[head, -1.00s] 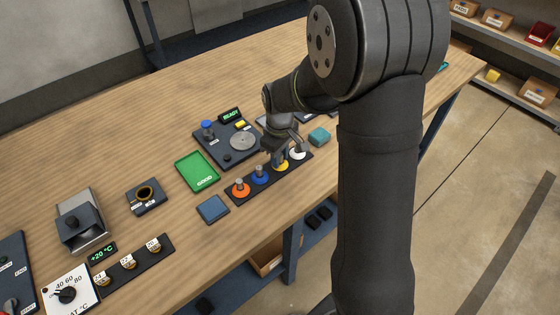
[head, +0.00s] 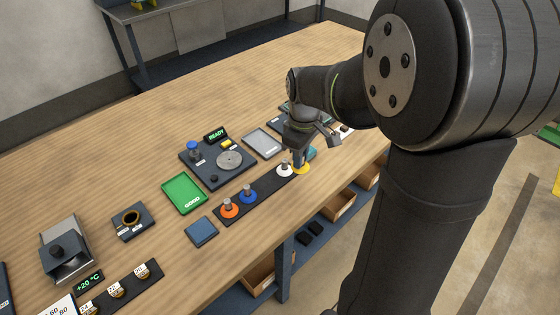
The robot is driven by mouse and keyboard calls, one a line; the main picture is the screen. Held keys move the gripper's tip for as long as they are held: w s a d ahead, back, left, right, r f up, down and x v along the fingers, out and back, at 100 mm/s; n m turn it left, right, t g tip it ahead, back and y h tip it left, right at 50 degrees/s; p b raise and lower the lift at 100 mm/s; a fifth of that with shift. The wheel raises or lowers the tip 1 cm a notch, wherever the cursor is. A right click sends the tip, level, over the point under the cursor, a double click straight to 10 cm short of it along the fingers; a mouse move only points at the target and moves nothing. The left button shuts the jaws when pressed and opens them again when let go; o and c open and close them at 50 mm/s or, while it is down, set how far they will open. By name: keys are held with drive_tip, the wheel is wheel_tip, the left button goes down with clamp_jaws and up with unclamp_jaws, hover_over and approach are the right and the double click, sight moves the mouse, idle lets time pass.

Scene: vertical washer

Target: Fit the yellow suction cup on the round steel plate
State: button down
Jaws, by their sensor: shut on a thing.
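My gripper (head: 300,162) is shut on the yellow suction cup (head: 302,170), holding it by its top, with its yellow rim facing down. The cup shows just right of the white suction cup (head: 285,171) and seems raised; its exact height is hard to tell. The round steel plate (head: 230,160) sits bare on a dark station (head: 213,177) to the left of my gripper. The dark rack (head: 266,186) holds orange (head: 229,209), blue (head: 248,194) and white cups, with a gap between blue and white.
On the station stand a blue knob (head: 193,148), a yellow button (head: 226,143) and a READY display (head: 215,134). A green GOOD tray (head: 183,192) lies left and a grey tray (head: 262,143) behind. A teal block (head: 311,153) is partly hidden by my gripper.

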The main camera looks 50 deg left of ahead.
drive_tip(key=shift+w+d+r, duration=0.55)
drive_tip(key=shift+d+r, duration=0.05)
drive_tip(key=shift+d, duration=0.1)
drive_tip(key=s+a+f+n, duration=0.1)
drive_tip(key=s+a+n, duration=0.3)
drive_tip(key=a, duration=0.7)
drive_tip(key=s+a+n, duration=0.1)
drive_tip(key=s+a, duration=0.5)
drive_tip(key=a, duration=0.6)
drive_tip(key=shift+w+d+f, duration=0.1)
drive_tip(key=shift+f, duration=1.65)
drive_tip(key=shift+w+d+f, duration=0.1)
drive_tip(key=shift+f, duration=1.65)
drive_tip(key=shift+f, duration=0.25)
drive_tip(key=c, duration=0.9)
unclamp_jaws()
drive_tip(key=shift+o, duration=0.2)
drive_tip(key=shift+a, duration=0.1)
wheel_tip(320, 180, up, 7)
